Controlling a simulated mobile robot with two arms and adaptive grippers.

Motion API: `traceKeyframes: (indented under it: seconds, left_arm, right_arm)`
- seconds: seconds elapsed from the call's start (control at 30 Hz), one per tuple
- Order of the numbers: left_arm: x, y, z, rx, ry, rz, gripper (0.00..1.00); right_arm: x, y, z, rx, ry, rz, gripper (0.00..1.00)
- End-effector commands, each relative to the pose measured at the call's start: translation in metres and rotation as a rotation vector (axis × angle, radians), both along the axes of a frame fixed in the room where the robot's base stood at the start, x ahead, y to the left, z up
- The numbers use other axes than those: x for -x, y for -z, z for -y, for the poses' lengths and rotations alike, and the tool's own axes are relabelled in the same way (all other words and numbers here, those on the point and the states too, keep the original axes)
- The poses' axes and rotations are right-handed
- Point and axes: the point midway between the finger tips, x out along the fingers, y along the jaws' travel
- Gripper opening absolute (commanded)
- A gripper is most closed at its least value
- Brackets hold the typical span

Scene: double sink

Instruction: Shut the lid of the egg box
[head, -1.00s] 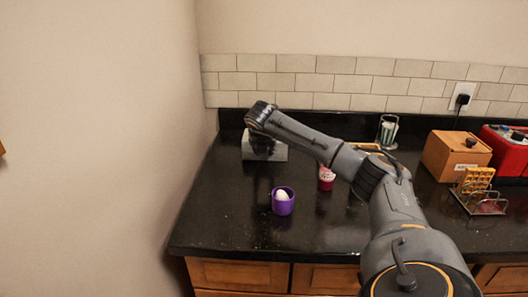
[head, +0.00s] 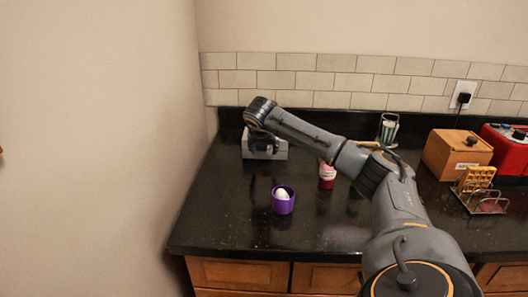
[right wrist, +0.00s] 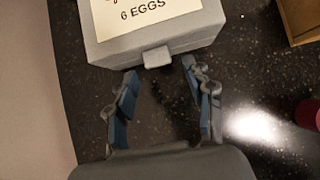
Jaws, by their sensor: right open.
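The grey egg box (head: 280,154) stands at the back left of the black counter in the head view, partly hidden by my right gripper (head: 263,146). In the right wrist view the egg box (right wrist: 155,36) shows its "6 EGGS" label and a small tab at the front edge. The lid looks down over the base, though whether it is fully latched cannot be told. My right gripper (right wrist: 160,72) is open and empty, its two fingers apart just in front of the tab. My left gripper is not in view.
A purple cup (head: 283,204) holding a white egg stands in front of the box. A pink and white pot (head: 327,177) is to the right, below my arm. A wooden box (head: 456,155), toast rack (head: 485,203) and red appliance (head: 508,152) stand further right. A wall bounds the left.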

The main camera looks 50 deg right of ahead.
Motion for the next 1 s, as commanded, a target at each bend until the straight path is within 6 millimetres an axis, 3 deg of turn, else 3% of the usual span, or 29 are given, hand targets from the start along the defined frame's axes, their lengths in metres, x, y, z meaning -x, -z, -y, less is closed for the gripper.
traceKeyframes:
  seconds: [0.2, 0.43, 1.0]
  left_arm:
    - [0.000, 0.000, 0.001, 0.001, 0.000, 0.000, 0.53]
    - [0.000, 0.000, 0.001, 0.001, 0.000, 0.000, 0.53]
    - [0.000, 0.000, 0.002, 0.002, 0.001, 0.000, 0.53]
  right_arm:
    - [0.018, -0.039, -0.023, 0.001, -0.002, 0.002, 0.53]
    - [0.033, -0.068, -0.041, -0.001, 0.000, -0.001, 0.53]
    - [0.038, -0.077, -0.047, -0.002, 0.002, -0.004, 0.53]
